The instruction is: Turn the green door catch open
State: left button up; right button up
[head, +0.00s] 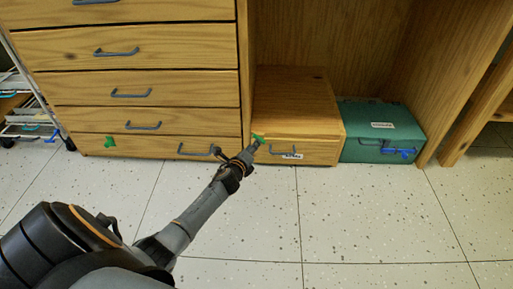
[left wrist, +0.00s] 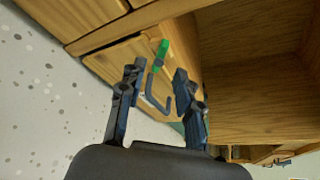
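A small green door catch (head: 258,138) sits at the upper left of the front of a low wooden box (head: 318,147). In the left wrist view the green catch (left wrist: 162,48) stands out from the wooden front, just beyond my fingertips. My left gripper (head: 251,147) reaches the box's left front corner. In the left wrist view my left gripper (left wrist: 158,76) is open, with its two fingers apart and nothing clearly held between them. A dark handle (left wrist: 156,98) shows between the fingers. My right gripper is not in view.
Another green catch (head: 109,142) is on the bottom drawer of the wooden drawer unit (head: 150,57). A teal case (head: 375,117) with a blue catch (head: 402,153) stands right of the box. A white rack (head: 28,110) stands at far left. The speckled floor (head: 330,220) in front is clear.

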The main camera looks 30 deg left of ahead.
pick_arm(q)
jog(key=b+x, duration=0.2)
jog(key=x, duration=0.2)
jog(key=shift+w+a+f, duration=0.1)
jog(key=shift+w, duration=0.25)
grip_shut()
